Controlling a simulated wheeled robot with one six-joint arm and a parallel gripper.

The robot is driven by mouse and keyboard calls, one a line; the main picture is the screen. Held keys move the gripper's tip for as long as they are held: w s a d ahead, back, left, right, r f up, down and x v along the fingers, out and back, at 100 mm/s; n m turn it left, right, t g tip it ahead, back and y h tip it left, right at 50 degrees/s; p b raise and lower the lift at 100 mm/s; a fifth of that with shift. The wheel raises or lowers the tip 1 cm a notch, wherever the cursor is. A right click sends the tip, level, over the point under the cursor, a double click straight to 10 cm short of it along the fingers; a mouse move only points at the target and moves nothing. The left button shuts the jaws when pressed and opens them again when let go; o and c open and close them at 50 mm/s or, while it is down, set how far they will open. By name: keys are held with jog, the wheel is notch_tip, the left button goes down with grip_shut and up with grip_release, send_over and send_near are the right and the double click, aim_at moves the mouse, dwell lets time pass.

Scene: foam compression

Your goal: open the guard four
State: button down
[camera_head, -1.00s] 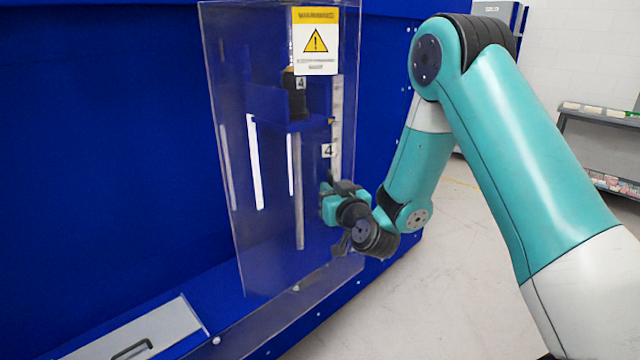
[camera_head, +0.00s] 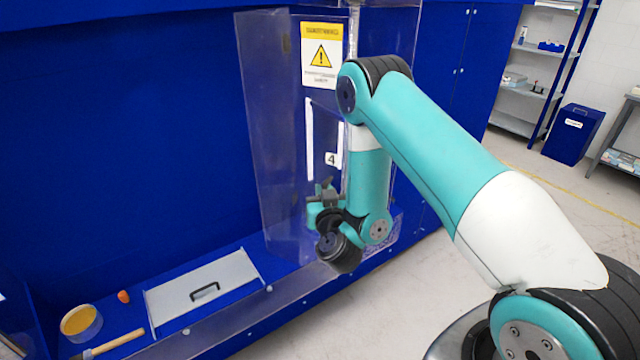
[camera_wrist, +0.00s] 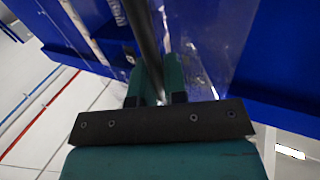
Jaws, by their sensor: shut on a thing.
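Guard four is a clear panel (camera_head: 268,130) with a yellow warning sign (camera_head: 322,55) and a label "4" (camera_head: 331,158). It stands at the blue machine's front, left of my arm. My gripper (camera_head: 324,190) is low at the panel, below the label. In the wrist view, my gripper (camera_wrist: 155,80) is shut on a dark upright bar, the guard's handle (camera_wrist: 143,35), with a green finger on each side. The clear sheet (camera_wrist: 215,40) shows just beyond it. How far the guard stands open is hard to tell. My arm hides part of it.
A grey drawer plate with a handle (camera_head: 205,285), a yellow round dish (camera_head: 80,322) and a wooden-handled tool (camera_head: 112,343) lie on the blue ledge at lower left. Open floor (camera_head: 480,235) lies to the right. A blue bin (camera_head: 573,135) and shelves stand farther back.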

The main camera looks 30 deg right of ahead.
jog(key=shift+a+r+h, duration=0.1)
jog(key=shift+h, duration=0.2)
jog(key=c, duration=1.2)
grip_release()
jog(key=shift+s, duration=0.1)
